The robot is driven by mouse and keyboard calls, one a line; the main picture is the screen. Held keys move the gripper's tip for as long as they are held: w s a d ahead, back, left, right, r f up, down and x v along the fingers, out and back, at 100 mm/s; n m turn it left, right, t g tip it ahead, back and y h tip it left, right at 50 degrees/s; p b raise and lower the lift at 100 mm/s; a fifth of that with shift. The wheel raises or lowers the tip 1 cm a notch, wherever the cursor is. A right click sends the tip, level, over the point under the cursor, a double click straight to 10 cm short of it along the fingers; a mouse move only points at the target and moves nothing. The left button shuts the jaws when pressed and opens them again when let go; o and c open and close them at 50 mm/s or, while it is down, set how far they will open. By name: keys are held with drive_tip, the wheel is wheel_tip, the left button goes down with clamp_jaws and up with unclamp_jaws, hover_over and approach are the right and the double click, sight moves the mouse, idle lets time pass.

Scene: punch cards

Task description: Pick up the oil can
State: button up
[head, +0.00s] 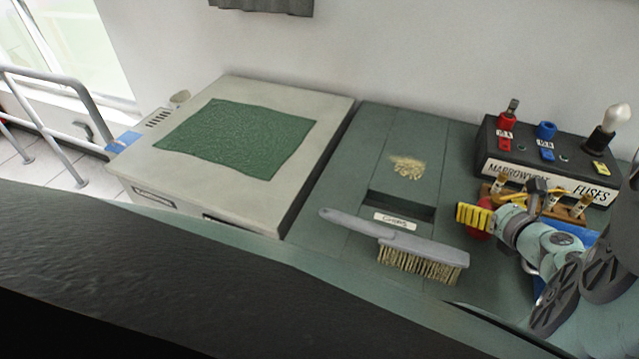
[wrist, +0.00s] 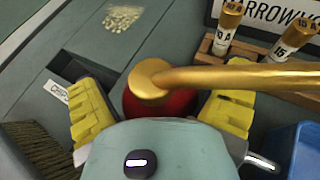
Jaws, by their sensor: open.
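The oil can has a round red body (wrist: 180,103) with a gold cap and a long gold spout (wrist: 230,77) reaching right in the wrist view. In the head view only part of its red body (head: 479,234) shows, below the yellow finger. My gripper (wrist: 160,108) is open, with one ridged yellow finger on each side of the can. A gap shows between the left finger and the can; contact on the right is unclear. The can's lower part is hidden by my gripper's pale housing.
A grey brush (head: 420,249) lies left of my gripper, near the labelled slot (head: 400,206). A wooden fuse rack (wrist: 222,52) and the black fuse box (head: 545,165) stand behind. A blue bin (wrist: 297,150) is close on the right. Pale chips (wrist: 122,18) lie on the bench.

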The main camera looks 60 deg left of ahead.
sight(497, 196)
drive_tip(key=shift+c, duration=0.3)
drive_tip(key=c, duration=1.4)
drive_tip(key=shift+c, duration=0.2)
drive_tip(key=shift+r, duration=0.45)
drive_tip(key=r, duration=0.1)
drive_tip(key=r+p, duration=0.1)
drive_tip(key=r, duration=0.1)
drive_tip(key=shift+s+d, duration=0.1)
drive_tip(key=shift+d, duration=0.2)
drive_tip(key=s+d+r+b, duration=0.1)
drive_tip(key=s+d, duration=0.8)
drive_tip(key=d, duration=0.3)
drive_tip(key=shift+s, duration=0.3)
